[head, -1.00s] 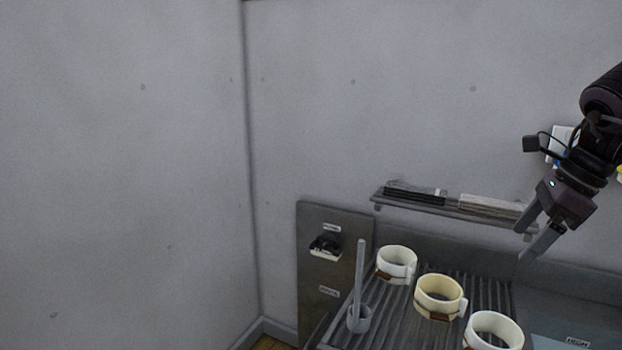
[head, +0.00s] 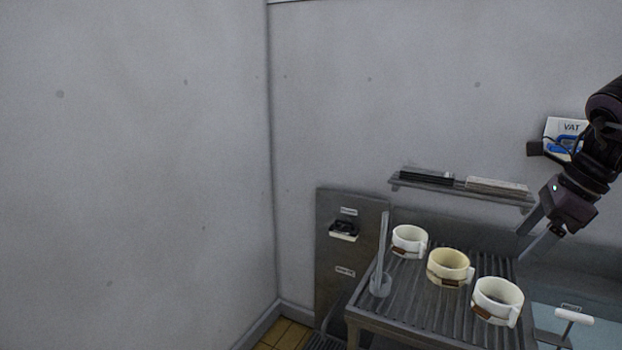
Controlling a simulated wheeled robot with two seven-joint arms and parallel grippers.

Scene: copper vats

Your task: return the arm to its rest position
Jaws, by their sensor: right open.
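My right gripper (head: 530,244) is at the right of the head view, on an arm that comes down from the upper right edge. Its two fingers point down and to the left and stand apart, with nothing between them. In the picture it lies just above the right end of the ribbed draining board and below the wall shelf's right end. My left gripper is not in view.
A ribbed draining board (head: 405,318) carries two white mugs (head: 409,241) (head: 497,301), a cream mug (head: 450,267) and a small cup with an upright rod (head: 381,284). A narrow wall shelf (head: 460,191) runs behind. A basin with a white-handled tool (head: 574,316) is at right. The left is bare wall.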

